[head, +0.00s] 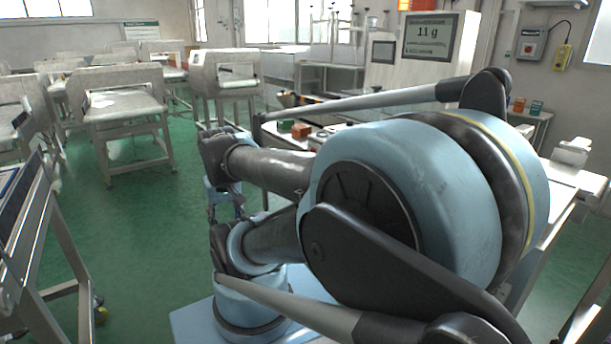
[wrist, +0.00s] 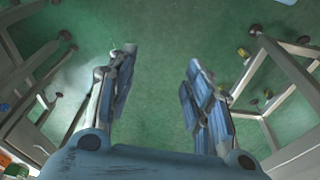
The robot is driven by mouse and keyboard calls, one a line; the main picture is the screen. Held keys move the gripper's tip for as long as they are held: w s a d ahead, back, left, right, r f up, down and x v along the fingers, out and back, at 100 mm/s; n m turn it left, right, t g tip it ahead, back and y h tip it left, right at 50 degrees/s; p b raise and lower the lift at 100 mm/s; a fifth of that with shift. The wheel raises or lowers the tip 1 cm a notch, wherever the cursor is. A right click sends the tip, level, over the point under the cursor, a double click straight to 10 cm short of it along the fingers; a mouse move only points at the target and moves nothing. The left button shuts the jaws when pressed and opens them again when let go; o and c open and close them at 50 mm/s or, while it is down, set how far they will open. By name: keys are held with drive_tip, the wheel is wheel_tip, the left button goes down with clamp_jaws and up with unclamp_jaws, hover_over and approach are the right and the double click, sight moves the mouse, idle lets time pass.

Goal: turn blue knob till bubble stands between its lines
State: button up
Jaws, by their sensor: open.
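My gripper (wrist: 160,90) is open and empty in the wrist view, its two fingers spread over bare green floor. In the head view the gripper (head: 226,200) hangs at the left end of my arm, partly hidden by the arm links.
A white machine with a screen reading 11 g (head: 430,38) stands behind my arm. Several metal detector stands (head: 118,105) fill the left. Green floor (head: 140,240) between them is clear.

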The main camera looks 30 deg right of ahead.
drive_tip(key=w+d+r+m+h, duration=0.2)
drive_tip(key=w+d+r+m, duration=0.3)
drive_tip(key=w+d, duration=0.5)
drive_tip(key=w+d+m+h, duration=0.2)
drive_tip(key=w+d+m, duration=0.2)
drive_tip(key=w+d, duration=0.6)
drive_tip(key=w+d+m+h, duration=0.2)
drive_tip(key=w+d+m, duration=0.2)
drive_tip(key=w+d, duration=0.55)
drive_tip(key=w+d+f+m, duration=0.1)
drive_tip(key=w+d+f, duration=0.2)
drive_tip(key=d+f, duration=0.3)
drive_tip(key=w+d+f+m+h, duration=0.1)
drive_tip(key=w+d+f, duration=0.3)
drive_tip(key=d+f, duration=0.3)
drive_tip(key=w+d+f+m+g+h, duration=0.1)
drive_tip(key=w+d+f, duration=0.3)
drive_tip(key=d, duration=0.5)
wheel_tip(320, 180, down, 2)
drive_tip(key=shift+f+m, duration=0.25)
drive_tip(key=shift+m, duration=0.35)
drive_tip(key=shift+d, duration=0.1)
drive_tip(key=shift+h, duration=0.3)
drive_tip(key=c, duration=1.1)
